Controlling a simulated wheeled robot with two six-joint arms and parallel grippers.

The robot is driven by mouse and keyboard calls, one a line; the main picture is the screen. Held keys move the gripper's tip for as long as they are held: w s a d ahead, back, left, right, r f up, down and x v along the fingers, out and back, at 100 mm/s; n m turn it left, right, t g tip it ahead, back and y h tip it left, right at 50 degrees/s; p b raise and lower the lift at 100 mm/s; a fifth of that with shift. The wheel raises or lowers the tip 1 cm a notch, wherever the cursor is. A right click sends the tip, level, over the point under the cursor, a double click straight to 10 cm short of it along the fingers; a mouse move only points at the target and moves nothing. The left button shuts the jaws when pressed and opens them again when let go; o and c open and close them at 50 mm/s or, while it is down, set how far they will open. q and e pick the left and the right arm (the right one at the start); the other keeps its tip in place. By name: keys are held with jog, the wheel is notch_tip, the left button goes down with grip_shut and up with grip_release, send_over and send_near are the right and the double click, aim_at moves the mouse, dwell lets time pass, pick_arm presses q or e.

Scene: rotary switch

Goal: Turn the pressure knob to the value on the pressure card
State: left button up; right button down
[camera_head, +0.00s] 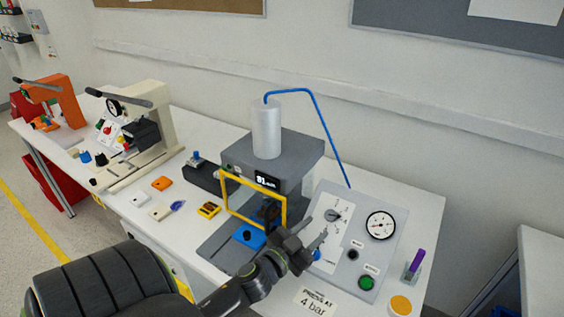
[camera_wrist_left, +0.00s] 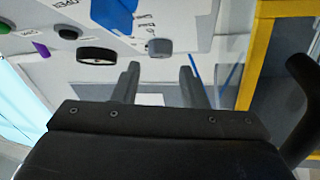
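The pressure card (camera_head: 315,302) reads "PRESS AT 4 bar" and lies at the table's front edge. A grey knob (camera_head: 332,215) sits on a white dial plate on the sloped control panel (camera_head: 391,254). Its pointer setting is too small to read. My left gripper (camera_head: 317,231) is just in front of the dial plate, close to the knob. In the left wrist view the gripper's two fingers (camera_wrist_left: 160,72) are apart with nothing between them. The grey knob (camera_wrist_left: 159,47) shows just beyond the fingertips, apparently not gripped. My right gripper is not in view.
A round gauge (camera_head: 380,226) is right of the knob; a black button (camera_head: 352,255) and green button (camera_head: 366,283) sit below. A press with a yellow frame (camera_head: 254,177) stands left of the panel. A purple-handled item (camera_head: 414,262) and yellow disc (camera_head: 401,305) are at right.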

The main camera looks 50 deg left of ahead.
pick_arm(q)
jog(key=s+b, duration=0.8)
jog(key=s, duration=0.4)
jog(key=shift+f+b, duration=0.25)
jog(key=shift+b, duration=0.05)
jog(key=shift+o, duration=1.3)
jog(key=n+g+y+p, duration=0.1)
jog(key=n+y+p, duration=0.3)
jog(key=n+p, duration=0.3)
send_near(330, 216)
jog(key=x, duration=0.8)
jog(key=shift+p, duration=0.35)
